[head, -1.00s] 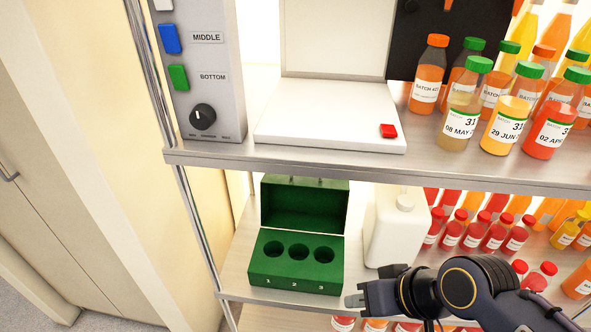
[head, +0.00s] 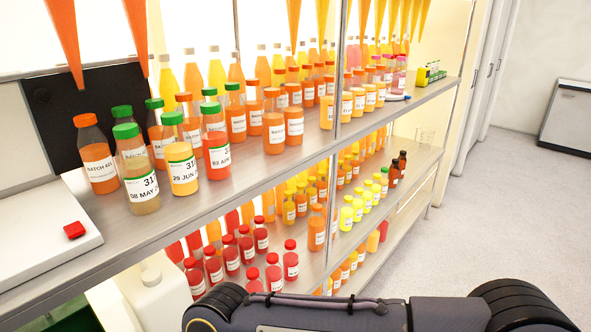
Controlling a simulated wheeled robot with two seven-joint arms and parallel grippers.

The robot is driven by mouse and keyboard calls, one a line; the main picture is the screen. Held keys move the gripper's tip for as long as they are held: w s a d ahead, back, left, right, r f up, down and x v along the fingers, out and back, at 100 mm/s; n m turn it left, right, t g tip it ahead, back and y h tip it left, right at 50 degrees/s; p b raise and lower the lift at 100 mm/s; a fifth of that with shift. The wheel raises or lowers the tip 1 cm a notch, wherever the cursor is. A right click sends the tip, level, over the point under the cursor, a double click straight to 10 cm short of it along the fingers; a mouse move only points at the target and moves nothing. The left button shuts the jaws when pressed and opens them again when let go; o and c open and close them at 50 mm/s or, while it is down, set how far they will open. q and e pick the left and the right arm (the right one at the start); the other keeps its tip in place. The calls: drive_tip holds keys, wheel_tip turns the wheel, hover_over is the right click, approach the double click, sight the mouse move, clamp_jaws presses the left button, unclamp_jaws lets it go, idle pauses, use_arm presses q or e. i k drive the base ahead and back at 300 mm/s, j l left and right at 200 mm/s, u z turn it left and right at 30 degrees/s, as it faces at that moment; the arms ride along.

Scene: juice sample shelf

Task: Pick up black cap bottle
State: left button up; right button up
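Two small dark brown bottles with dark caps stand at the right end of the middle shelf in the head view. One brown bottle (head: 402,160) is slightly behind the other brown bottle (head: 394,174), and their caps look black or very dark. My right arm crosses the bottom of the view from the right, well apart from these bottles. Its gripper is out of the frame, so its fingers do not show. My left gripper is not in view.
Green-capped, dated sample bottles (head: 182,165) crowd the upper shelf (head: 262,170). A white device with a red button (head: 74,230) sits at left. Red bottles (head: 274,272) and yellow bottles (head: 346,213) fill the middle shelf. A metal post (head: 340,75) divides the rack. Floor at right is clear.

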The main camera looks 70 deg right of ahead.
sight(401, 158)
drive_tip(key=z, duration=3.25)
drive_tip(key=u, duration=2.55)
drive_tip(key=z, duration=2.05)
drive_tip(key=i+l+z, duration=0.1)
drive_tip(key=l, duration=0.2)
drive_tip(key=i, duration=0.05)
